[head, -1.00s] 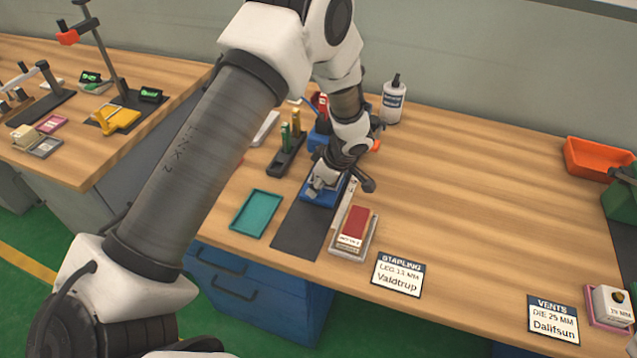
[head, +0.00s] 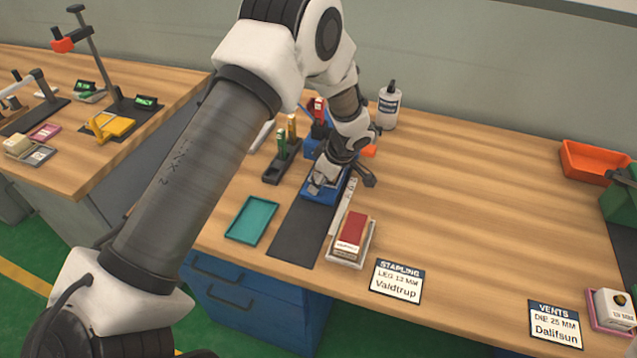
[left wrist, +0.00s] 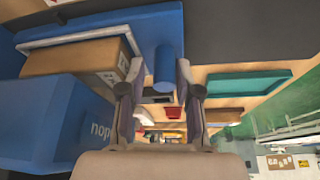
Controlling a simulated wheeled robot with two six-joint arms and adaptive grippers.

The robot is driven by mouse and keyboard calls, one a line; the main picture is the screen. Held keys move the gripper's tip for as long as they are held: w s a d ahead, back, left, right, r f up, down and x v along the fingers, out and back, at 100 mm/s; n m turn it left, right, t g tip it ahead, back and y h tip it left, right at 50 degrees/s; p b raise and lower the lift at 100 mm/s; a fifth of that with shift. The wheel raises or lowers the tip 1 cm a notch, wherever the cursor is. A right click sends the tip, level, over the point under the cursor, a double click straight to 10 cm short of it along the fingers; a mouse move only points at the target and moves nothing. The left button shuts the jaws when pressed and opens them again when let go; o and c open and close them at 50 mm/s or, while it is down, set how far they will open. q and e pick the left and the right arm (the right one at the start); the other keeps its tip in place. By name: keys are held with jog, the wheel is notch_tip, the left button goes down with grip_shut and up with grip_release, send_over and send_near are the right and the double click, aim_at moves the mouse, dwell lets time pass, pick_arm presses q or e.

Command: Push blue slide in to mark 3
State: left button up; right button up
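The blue slide (head: 316,193) sits on the dark mat (head: 303,237), beside a pale scale strip (head: 341,212) whose marks are too small to read. My left gripper (head: 322,181) is down at the slide, which it partly hides in the head view. In the left wrist view the slide's upright blue peg (left wrist: 163,68) stands between the spread fingers of my left gripper (left wrist: 158,92). A gap shows between the peg and the left finger. The right finger is close to the peg; I cannot tell if it touches.
A teal tray (head: 251,220) lies left of the mat. A grey tray with a red block (head: 351,228) stands right of the scale. A black holder (head: 283,162), a white bottle (head: 389,107) and a stapling sign (head: 397,282) are near. The table's right middle is clear.

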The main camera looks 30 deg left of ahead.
pick_arm(q)
jog(key=shift+w, duration=0.1)
dwell(0.3)
jog(key=v, duration=1.2)
